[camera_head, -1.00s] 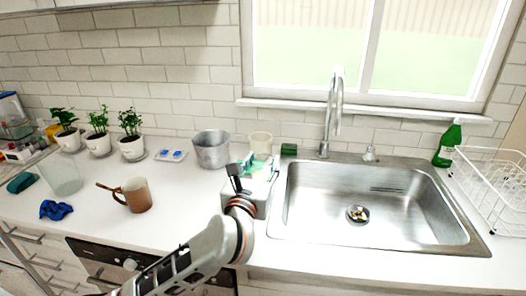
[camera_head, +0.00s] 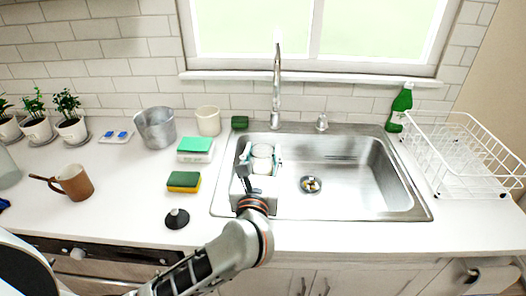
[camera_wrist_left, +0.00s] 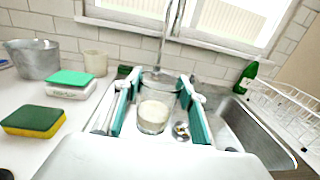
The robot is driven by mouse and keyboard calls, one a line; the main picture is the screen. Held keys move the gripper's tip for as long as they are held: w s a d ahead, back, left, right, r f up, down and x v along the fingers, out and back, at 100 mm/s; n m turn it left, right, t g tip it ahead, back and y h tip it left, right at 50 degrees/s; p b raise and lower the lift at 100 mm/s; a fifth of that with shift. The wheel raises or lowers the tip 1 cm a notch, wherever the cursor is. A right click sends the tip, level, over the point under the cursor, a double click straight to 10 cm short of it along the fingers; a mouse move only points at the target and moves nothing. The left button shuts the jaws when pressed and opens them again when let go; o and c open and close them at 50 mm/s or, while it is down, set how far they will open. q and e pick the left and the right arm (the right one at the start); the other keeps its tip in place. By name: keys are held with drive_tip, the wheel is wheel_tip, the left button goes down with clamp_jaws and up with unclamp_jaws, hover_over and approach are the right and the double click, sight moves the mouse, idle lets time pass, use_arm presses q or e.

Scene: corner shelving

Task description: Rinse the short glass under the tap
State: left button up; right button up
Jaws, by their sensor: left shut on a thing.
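My left gripper (camera_head: 260,160) is shut on the short glass (camera_head: 262,153), over the left part of the steel sink (camera_head: 345,215). In the left wrist view the clear glass (camera_wrist_left: 155,112) is upright between the teal finger pads, with a pale, whitish patch in its lower part. The tap (camera_head: 277,80) rises behind the sink, beyond the gripper, and its spout also shows above the glass in the wrist view (camera_wrist_left: 173,30). I cannot tell whether water runs. My right gripper is not in view.
A green-and-yellow sponge (camera_head: 184,181), a teal-topped white block (camera_head: 195,150), a black-knobbed stopper (camera_head: 177,218), a metal bucket (camera_head: 156,128) and a cream cup (camera_head: 208,121) stand left of the sink. A white dish rack (camera_head: 465,150) and green bottle (camera_head: 400,108) are right.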

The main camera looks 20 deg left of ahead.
sight(265, 149)
use_arm(q)
drive_tip(key=shift+x, duration=1.05)
drive_tip(key=shift+w+d+f+b, duration=0.1)
drive_tip(key=shift+w+f+b, duration=0.25)
drive_tip(key=shift+w, duration=0.35)
drive_tip(key=shift+w+f+b, duration=0.1)
drive_tip(key=shift+w+b, duration=0.25)
drive_tip(key=shift+w, duration=0.4)
drive_tip(key=w+f+b, duration=0.1)
drive_tip(key=w+b, duration=0.3)
drive_tip(key=w, duration=0.4)
drive_tip(key=shift+w+a+f, duration=0.25)
drive_tip(key=shift+w+f, duration=0.05)
drive_tip(key=shift+f, duration=0.05)
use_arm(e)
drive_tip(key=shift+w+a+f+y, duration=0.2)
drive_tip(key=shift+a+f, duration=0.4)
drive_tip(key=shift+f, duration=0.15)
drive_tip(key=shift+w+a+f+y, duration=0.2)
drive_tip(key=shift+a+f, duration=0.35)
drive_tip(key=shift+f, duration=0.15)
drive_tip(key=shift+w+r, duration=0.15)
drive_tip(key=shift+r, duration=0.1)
